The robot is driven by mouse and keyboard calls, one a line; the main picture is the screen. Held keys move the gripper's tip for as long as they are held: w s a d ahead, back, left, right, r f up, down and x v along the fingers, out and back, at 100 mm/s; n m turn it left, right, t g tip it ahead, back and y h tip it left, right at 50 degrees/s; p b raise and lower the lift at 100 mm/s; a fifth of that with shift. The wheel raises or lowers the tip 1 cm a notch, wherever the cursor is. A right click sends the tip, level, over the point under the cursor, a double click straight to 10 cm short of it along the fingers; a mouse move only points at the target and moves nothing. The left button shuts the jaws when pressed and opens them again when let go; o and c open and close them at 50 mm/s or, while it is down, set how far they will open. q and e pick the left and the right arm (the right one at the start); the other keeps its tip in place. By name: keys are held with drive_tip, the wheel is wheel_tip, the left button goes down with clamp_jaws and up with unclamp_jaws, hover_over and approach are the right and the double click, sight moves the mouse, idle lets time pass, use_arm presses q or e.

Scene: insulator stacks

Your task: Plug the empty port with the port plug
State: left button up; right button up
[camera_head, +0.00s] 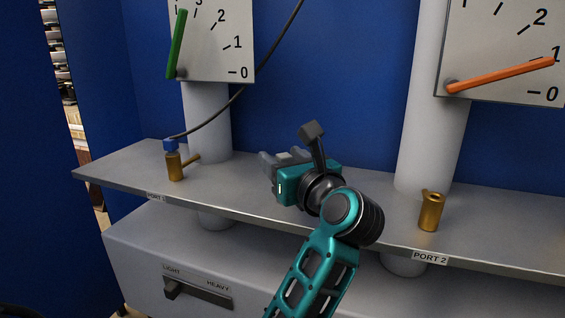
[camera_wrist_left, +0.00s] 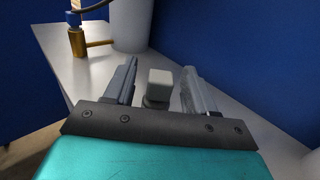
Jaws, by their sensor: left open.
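The brass fitting (camera_head: 430,211) above the PORT 2 label stands at the right of the shelf, its top open with nothing in it. My left gripper (camera_head: 279,158) is open above the middle of the shelf, pointing left and back. In the left wrist view its two fingers (camera_wrist_left: 160,70) stand apart on either side of a small pale grey block (camera_wrist_left: 159,79) on a dark neck. This block may be the port plug, and I cannot tell whether it touches the fingers. It shows partly in the head view (camera_head: 284,156). My right gripper is out of view.
At the left, a brass fitting (camera_head: 174,167) with a side stub carries a blue connector (camera_head: 170,145) and dark cable. It also shows in the left wrist view (camera_wrist_left: 77,42). A LIGHT/HEAVY switch (camera_head: 197,292) is below.

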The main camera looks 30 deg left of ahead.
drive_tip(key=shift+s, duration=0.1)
use_arm(q)
drive_tip(key=c, duration=0.3)
clamp_jaws()
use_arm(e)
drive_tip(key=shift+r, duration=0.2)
use_arm(q)
drive_tip(key=shift+r, duration=0.1)
